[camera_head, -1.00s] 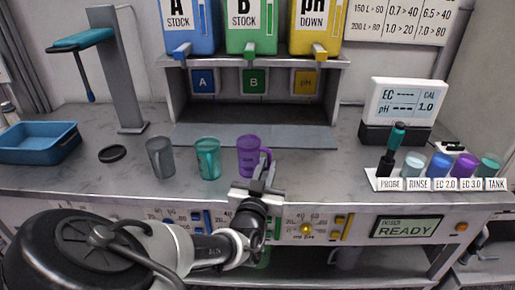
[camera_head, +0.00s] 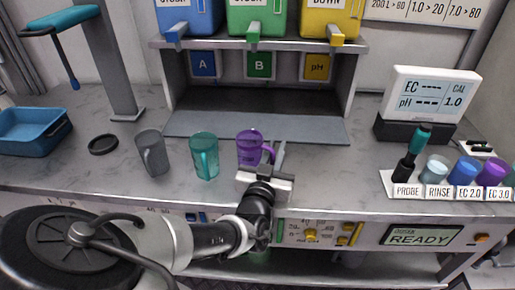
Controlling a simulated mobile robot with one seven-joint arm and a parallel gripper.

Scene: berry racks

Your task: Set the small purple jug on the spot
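The small purple jug (camera_head: 249,148) stands upright on the grey bench, its handle to the right. My gripper (camera_head: 273,160) is at the handle side of the jug, with its fingers pointing away from me. The fingertips overlap the handle in the picture, and I cannot tell whether they are closed on it. A flat black disc (camera_head: 103,144), which may be the spot, lies on the bench at the left with nothing on it.
A teal jug (camera_head: 204,158) and a grey jug (camera_head: 152,154) stand left of the purple one. A blue tray (camera_head: 32,137) and a grey stand (camera_head: 118,70) are at the left. A probe rack (camera_head: 405,190) with several cups is at the right. A dispenser shelf (camera_head: 262,44) stands behind.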

